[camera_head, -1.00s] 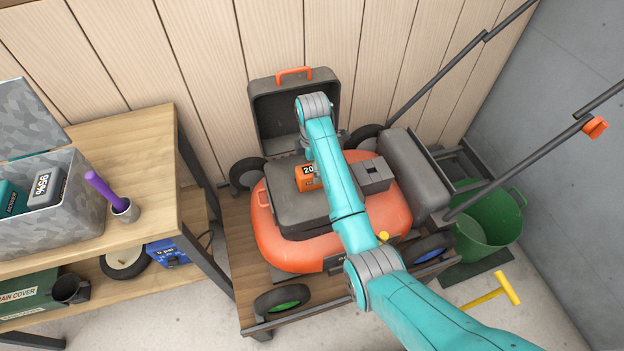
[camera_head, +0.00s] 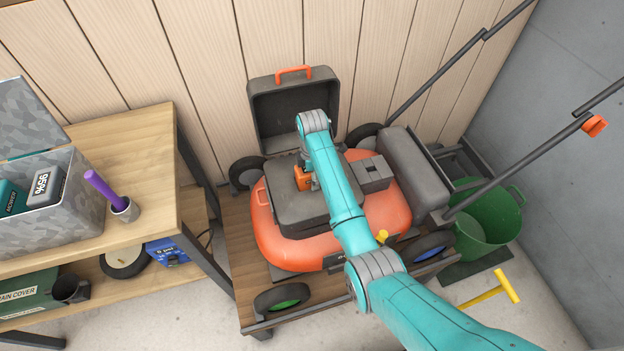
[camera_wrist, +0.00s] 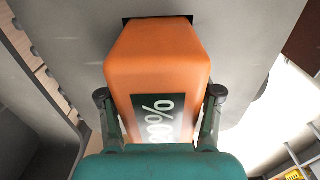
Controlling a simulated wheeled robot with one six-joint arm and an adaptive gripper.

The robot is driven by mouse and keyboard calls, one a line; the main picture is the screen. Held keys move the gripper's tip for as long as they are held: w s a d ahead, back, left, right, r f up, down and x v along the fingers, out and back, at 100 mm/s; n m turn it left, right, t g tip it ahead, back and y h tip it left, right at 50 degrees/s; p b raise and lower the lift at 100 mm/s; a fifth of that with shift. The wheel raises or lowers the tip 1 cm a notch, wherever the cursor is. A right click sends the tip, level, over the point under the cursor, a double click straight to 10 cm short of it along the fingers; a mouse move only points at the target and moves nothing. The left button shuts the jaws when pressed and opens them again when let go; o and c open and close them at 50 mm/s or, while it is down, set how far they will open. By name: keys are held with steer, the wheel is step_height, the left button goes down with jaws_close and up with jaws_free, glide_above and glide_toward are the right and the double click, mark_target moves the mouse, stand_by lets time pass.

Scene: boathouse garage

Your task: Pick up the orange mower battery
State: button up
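The orange mower battery (camera_head: 301,178) sits in a dark slot in the grey deck of the orange mower (camera_head: 284,250), partly hidden by my arm in the head view. In the wrist view the battery (camera_wrist: 155,60) fills the middle, with a dark label showing a percent sign; my gripper hides the label's lower end. My gripper (camera_wrist: 160,95) has one finger on each side of the battery, both very close to its sides. I cannot tell whether they press on it. In the head view my gripper (camera_head: 313,180) is over the battery, its fingers mostly hidden.
The mower's lid (camera_head: 292,100) stands open behind the battery. A workbench (camera_head: 120,150) at left holds a grey patterned box (camera_head: 75,215) and a purple-handled tool (camera_head: 105,190). The mower's handle bars (camera_head: 520,165) and a green bucket (camera_head: 487,225) are at right.

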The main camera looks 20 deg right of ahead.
steer(key=c, duration=0.8)
steer(key=shift+r, duration=0.1)
jaws_close()
